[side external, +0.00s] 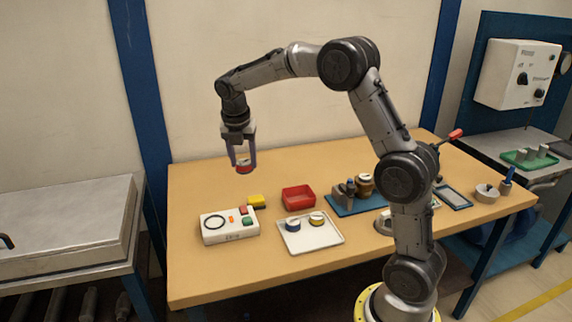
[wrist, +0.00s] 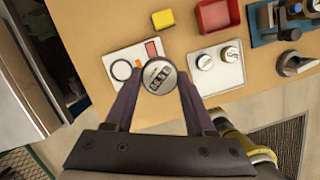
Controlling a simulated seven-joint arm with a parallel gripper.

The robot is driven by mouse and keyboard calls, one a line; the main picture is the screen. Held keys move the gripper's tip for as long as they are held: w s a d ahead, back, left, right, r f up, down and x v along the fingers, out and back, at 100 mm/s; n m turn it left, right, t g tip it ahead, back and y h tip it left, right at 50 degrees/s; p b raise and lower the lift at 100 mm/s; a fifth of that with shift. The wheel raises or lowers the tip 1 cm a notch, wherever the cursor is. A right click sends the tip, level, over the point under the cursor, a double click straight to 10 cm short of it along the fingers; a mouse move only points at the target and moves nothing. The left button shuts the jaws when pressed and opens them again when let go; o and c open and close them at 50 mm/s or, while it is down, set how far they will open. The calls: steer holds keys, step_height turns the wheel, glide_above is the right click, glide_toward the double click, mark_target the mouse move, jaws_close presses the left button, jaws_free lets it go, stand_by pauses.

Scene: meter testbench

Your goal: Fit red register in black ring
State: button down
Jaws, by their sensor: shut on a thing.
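The red register (side external: 243,168) is held between the fingertips of my gripper (side external: 243,164), in the air above the table. In the wrist view its round grey face with a digit window (wrist: 158,76) fills the gap between the fingers. The black ring (side external: 216,224) is on the left part of the top of a white test box (side external: 228,237). The ring also shows in the wrist view (wrist: 121,69), left of the register and apart from it. The register hides part of the white box in the wrist view.
The box carries an orange strip, a red button and a green button (side external: 248,221). A yellow block (side external: 257,201) and red bin (side external: 299,196) stand behind. A white tray (side external: 329,239) with blue and yellow registers lies to the right. A blue mat (side external: 345,207) holds fittings further right.

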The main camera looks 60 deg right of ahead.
steer(key=shift+n, duration=0.8)
steer(key=shift+w+a+f, duration=1.05)
steer(key=shift+w+f, duration=0.25)
steer(key=shift+f, duration=0.7)
steer(key=shift+w+a+f, duration=1.05)
steer(key=shift+w+f, duration=0.25)
steer(key=shift+f, duration=0.65)
steer(key=shift+w+a+f, duration=1.05)
steer(key=shift+w+f, duration=0.25)
steer(key=shift+f, duration=0.7)
steer(key=shift+f, duration=2.4)
steer(key=shift+c, duration=0.8)
jaws_free()
steer(key=shift+o, duration=0.2)
steer(key=shift+o, duration=0.6)
